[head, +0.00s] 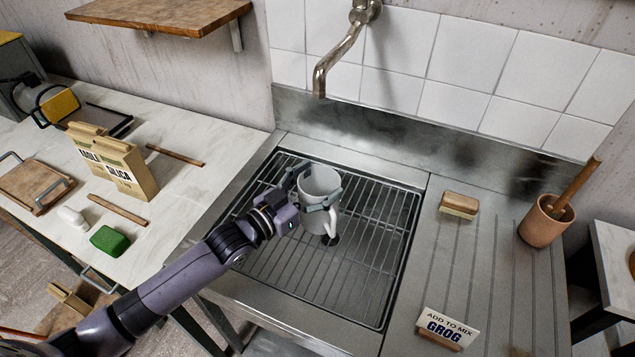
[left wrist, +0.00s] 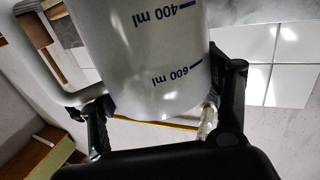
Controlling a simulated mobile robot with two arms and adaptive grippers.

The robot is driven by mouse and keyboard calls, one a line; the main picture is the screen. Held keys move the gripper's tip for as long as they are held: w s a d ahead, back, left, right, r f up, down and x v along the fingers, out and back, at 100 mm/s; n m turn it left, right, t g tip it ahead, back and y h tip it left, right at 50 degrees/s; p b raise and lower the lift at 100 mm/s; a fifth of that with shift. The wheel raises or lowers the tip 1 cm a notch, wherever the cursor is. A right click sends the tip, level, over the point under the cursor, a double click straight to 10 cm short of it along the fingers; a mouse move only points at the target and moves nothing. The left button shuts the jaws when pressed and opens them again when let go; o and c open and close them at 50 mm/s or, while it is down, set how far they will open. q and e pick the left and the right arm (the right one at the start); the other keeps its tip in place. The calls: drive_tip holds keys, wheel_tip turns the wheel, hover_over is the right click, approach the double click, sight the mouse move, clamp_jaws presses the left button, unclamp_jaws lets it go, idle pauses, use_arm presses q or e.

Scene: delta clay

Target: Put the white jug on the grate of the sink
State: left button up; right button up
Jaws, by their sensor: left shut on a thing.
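The white jug (head: 319,188) is upright over the sink's wire grate (head: 375,240), near the grate's middle. Its handle points toward the front. I cannot tell whether its base touches the grate. My left gripper (head: 318,197) comes in from the left and is shut around the jug's body. In the left wrist view the jug (left wrist: 155,50) fills the upper middle, with 400 ml and 600 ml marks, between the two fingers (left wrist: 163,115). My right gripper is not in view.
A metal faucet (head: 340,55) hangs behind the grate. On the drainboard to the right are a brush (head: 459,204), a terracotta pot (head: 546,222) and a sign (head: 446,329). The left table holds paper bags (head: 125,168) and a green block (head: 109,240). The grate is otherwise clear.

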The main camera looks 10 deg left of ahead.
use_arm(q)
drive_tip(key=shift+f, duration=0.2)
drive_tip(key=o, duration=1.1)
drive_tip(key=shift+f, duration=0.1)
drive_tip(key=o, duration=0.5)
drive_tip(key=shift+c, duration=0.2)
drive_tip(key=shift+r, duration=0.3)
drive_tip(key=b+v, duration=0.1)
drive_tip(key=v, duration=1.1)
drive_tip(key=shift+b, duration=0.3)
drive_tip(key=shift+f, duration=0.1)
